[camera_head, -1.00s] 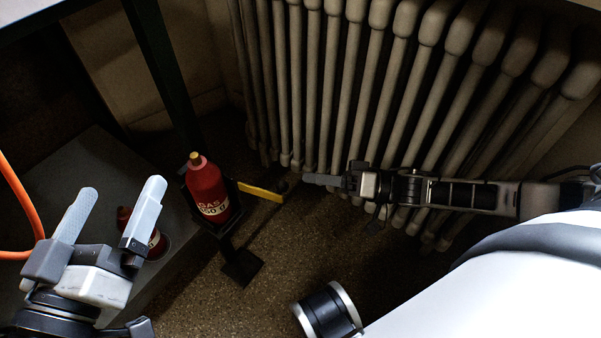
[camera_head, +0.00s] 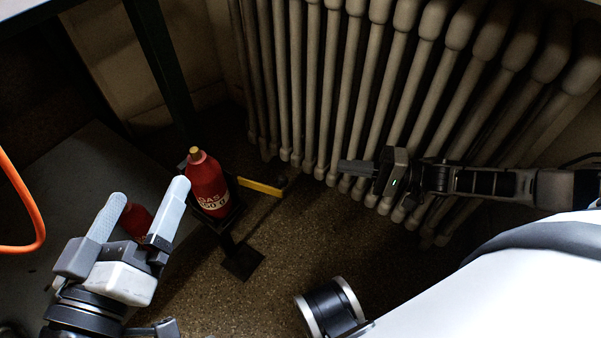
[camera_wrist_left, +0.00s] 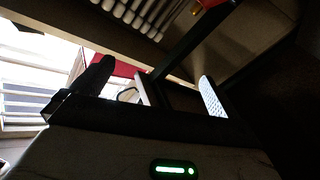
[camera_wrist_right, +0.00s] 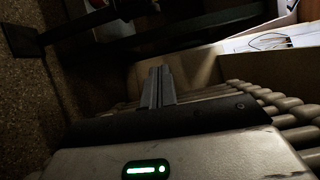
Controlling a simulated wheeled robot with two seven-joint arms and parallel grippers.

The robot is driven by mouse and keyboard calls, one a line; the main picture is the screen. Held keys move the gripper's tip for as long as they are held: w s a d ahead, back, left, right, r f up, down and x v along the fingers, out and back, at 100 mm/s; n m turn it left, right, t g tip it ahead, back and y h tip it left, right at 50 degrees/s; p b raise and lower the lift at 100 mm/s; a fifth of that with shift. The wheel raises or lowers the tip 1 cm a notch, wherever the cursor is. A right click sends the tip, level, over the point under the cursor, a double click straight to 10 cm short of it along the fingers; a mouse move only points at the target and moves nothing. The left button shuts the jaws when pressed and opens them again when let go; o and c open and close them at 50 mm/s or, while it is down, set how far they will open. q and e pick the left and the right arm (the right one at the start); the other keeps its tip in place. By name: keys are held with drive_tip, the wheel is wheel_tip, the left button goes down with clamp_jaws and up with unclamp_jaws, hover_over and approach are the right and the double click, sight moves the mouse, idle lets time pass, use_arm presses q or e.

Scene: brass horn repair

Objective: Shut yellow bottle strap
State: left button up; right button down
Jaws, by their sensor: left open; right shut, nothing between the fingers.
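The yellow strap (camera_head: 262,188) sticks out to the right from the dark holder of a red gas bottle (camera_head: 207,181) in the head view. The strap stands swung out from the bottle, with a dark end. The bottle is upright in the holder, beside a dark post. My right gripper (camera_head: 341,167) is shut and empty, to the right of the strap's end and apart from it, in front of the radiator. It also shows shut in the right wrist view (camera_wrist_right: 157,88). My left gripper (camera_head: 150,206) is open and empty, left of the bottle; its fingers show apart in the left wrist view (camera_wrist_left: 155,85).
A ribbed radiator (camera_head: 398,95) fills the back right. A second red bottle (camera_head: 136,219) is partly hidden behind my left fingers on a grey shelf (camera_head: 75,180). An orange hose (camera_head: 27,205) hangs at the left. The speckled floor (camera_head: 290,245) is clear in the middle.

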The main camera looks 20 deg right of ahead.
use_arm(q)
drive_tip(key=r+m+t+b, duration=0.1)
drive_tip(key=w+r+m+t+h, duration=0.1)
drive_tip(key=r, duration=0.1)
drive_tip(key=r+m+t+b, duration=0.1)
drive_tip(key=shift+w+a+r+h+b, duration=0.3)
drive_tip(key=shift+w+a+r, duration=0.05)
drive_tip(key=shift+w+a, duration=0.05)
use_arm(e)
drive_tip(key=w+a, duration=0.2)
drive_tip(key=a, duration=0.8)
drive_tip(key=shift+w+a, duration=0.25)
drive_tip(key=shift+w, duration=0.05)
use_arm(q)
drive_tip(key=shift+r, duration=0.1)
use_arm(e)
drive_tip(key=shift+r, duration=0.1)
